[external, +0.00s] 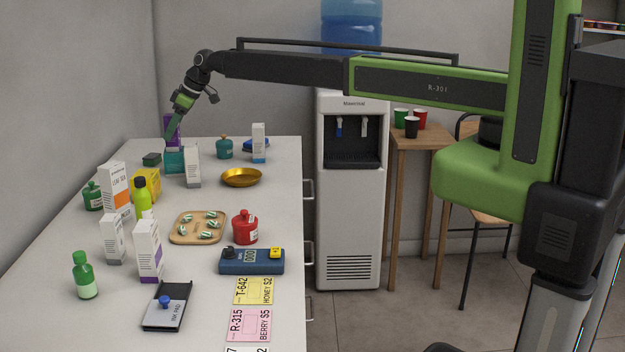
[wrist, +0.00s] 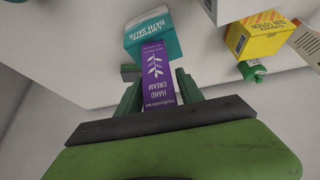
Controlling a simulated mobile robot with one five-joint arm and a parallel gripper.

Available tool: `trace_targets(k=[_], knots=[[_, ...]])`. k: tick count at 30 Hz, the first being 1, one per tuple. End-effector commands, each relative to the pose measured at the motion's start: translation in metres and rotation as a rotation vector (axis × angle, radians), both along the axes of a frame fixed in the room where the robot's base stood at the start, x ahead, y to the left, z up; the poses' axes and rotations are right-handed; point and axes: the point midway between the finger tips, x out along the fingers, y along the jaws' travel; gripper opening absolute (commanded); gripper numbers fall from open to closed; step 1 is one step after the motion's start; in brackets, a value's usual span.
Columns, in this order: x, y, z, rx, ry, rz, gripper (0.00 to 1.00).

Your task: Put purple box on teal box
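The purple hand cream box (external: 177,132) stands upright at the far left of the counter, just behind or above the teal bath salts box (external: 175,161); I cannot tell whether it rests on it. My gripper (external: 170,134) reaches down at a tilt, its green fingers in front of the purple box. In the wrist view the purple box (wrist: 157,75) lies between the two fingers (wrist: 159,76), its far end overlapping the edge of the teal box (wrist: 155,35). Whether the fingers press on it is unclear.
A white box (external: 192,166) stands right of the teal box, a dark green item (external: 151,159) left of it, and a yellow box (external: 146,185) nearer. A teal jar (external: 224,147) and a gold bowl (external: 241,178) are to the right. Several bottles and boxes fill the nearer counter.

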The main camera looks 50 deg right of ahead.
Motion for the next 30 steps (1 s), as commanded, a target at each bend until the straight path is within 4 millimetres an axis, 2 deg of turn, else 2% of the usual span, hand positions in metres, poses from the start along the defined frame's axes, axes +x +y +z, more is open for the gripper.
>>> trace_targets(k=[10,14,20,27,30], knots=[[0.0,0.0,0.001,0.0,0.0,0.0,0.54],[-0.001,-0.001,0.007,0.0,0.0,0.0,0.54],[-0.012,-0.011,0.038,0.0,0.0,0.0,0.54],[-0.033,-0.031,0.091,0.0,0.0,-0.001,0.54],[-0.039,-0.038,0.105,0.0,0.0,-0.001,0.54]])
